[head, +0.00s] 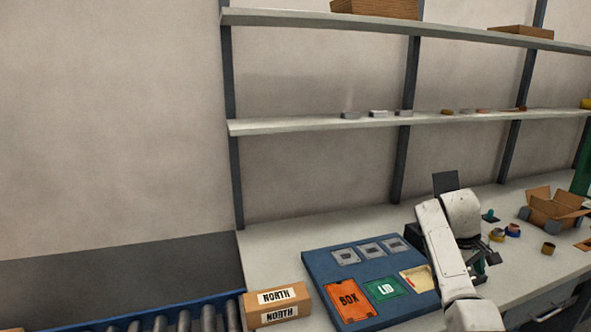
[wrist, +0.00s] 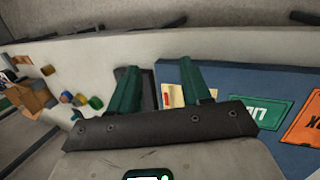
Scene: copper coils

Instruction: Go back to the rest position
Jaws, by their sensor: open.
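My white arm (head: 447,245) reaches over the worktable at the right in the head view. My gripper (wrist: 160,80) shows two green fingers set apart, with nothing between them, in the wrist view. In the head view the arm partly hides it. It is above the table near the right end of the blue board (head: 318,262). The board holds an orange BOX panel (head: 348,298), a green LID panel (head: 385,290) and a yellowish panel (head: 417,279).
A NORTH carton (head: 276,304) stands left of the board, beside a roller conveyor (head: 205,319). An open cardboard box (head: 552,208) and several small coils or tape rolls lie right of my arm. Shelves (head: 300,127) run along the wall behind.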

